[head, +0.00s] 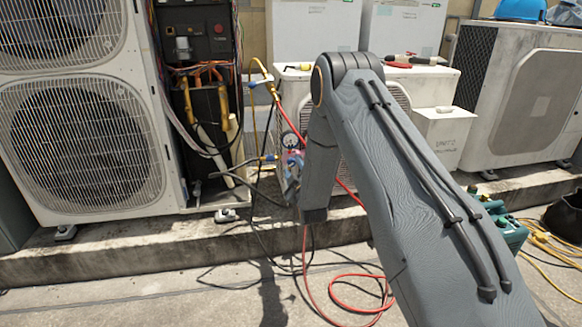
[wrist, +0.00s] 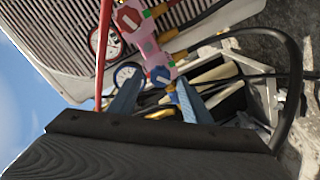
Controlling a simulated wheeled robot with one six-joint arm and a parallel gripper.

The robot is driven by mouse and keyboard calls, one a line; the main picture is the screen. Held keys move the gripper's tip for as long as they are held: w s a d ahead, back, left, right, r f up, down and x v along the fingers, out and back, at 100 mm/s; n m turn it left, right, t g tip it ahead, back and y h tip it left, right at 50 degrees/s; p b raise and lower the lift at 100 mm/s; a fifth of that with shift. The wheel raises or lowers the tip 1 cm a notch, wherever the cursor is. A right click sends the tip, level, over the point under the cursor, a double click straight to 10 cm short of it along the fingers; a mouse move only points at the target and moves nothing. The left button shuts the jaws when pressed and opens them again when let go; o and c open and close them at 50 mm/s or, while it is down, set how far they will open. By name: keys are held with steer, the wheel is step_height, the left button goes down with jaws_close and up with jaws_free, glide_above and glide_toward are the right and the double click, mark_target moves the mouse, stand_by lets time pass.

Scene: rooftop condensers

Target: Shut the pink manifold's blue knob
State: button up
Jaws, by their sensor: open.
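The pink manifold (wrist: 151,50) fills the upper middle of the wrist view, tilted in the picture. Its blue knob (wrist: 159,76) is at the lower end, and a red knob (wrist: 128,18) is at the other end. My gripper (wrist: 158,82) is open, with one finger on each side of the blue knob's end. I cannot tell whether the fingers touch it. A red-rimmed gauge (wrist: 104,42) and a blue-rimmed gauge (wrist: 126,75) sit beside the manifold. In the head view the manifold (head: 291,168) is small and partly hidden by my arm.
An open condenser (head: 205,95) with pipes and wires stands at left. A white slatted unit (head: 292,75) is behind the manifold. A red hose (head: 345,303) and dark cables lie on the floor. The floor at front left is clear.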

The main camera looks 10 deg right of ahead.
mark_target(292, 164)
steer(key=shift+w+b, duration=0.45)
steer(key=shift+w, duration=1.45)
steer(key=c, duration=1)
steer(key=shift+c, duration=0.2)
